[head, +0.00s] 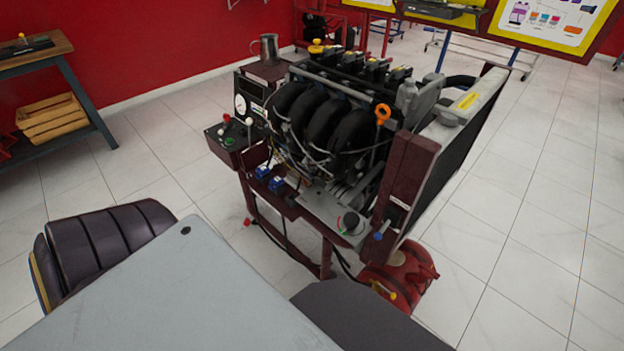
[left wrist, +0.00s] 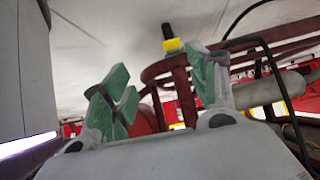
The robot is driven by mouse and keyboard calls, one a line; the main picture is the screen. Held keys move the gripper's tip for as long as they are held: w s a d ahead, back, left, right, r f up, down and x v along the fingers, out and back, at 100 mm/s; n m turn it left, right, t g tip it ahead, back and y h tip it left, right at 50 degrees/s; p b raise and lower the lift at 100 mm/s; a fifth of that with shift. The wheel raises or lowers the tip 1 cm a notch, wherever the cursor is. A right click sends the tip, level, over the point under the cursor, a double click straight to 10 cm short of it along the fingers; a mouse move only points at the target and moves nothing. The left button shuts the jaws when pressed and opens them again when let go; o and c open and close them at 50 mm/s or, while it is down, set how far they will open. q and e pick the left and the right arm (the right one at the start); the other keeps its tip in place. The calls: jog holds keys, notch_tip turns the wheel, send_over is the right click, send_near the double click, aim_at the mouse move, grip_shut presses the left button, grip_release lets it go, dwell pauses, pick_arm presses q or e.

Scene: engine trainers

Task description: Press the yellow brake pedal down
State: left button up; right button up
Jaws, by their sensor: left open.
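In the left wrist view, a small yellow part (left wrist: 172,44) with a black piece at its upper end stands at the end of the dark red frame (left wrist: 165,70). It looks like the yellow brake pedal, but the view is too small to be sure. My left gripper (left wrist: 163,72) is open, with its green-padded fingers apart and nothing seen held. The yellow part appears beyond the gap between them; no contact can be made out. In the head view, a yellow piece (head: 381,290) shows low by a red rounded body (head: 402,270). Neither gripper shows there.
The engine trainer (head: 330,115) stands on a dark red frame in the middle of the head view. A dark cable (left wrist: 262,45) crosses the left wrist view at the right. A workbench (head: 40,55) stands at left. Tiled floor at right is clear.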

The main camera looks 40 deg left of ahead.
aim_at(315, 290)
pick_arm(q)
jog(key=shift+w+a+f+t+b, duration=0.35)
jog(key=shift+f+t+b, duration=0.35)
jog(key=shift+b, duration=1.05)
jog(key=shift+w+a+f+t+b, duration=0.4)
jog(key=shift+f+b, duration=0.55)
jog(key=shift+b, duration=0.8)
jog(key=shift+w+a+f+t+b, duration=0.35)
jog(key=shift+f+t+b, duration=0.4)
jog(key=shift+b, duration=1)
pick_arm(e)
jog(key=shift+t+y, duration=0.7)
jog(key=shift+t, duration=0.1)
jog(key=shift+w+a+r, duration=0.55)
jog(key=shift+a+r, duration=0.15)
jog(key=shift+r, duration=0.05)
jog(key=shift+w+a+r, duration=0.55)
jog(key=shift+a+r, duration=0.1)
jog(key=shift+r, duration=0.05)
pick_arm(q)
jog(key=shift+f, duration=0.1)
jog(key=shift+g, duration=0.25)
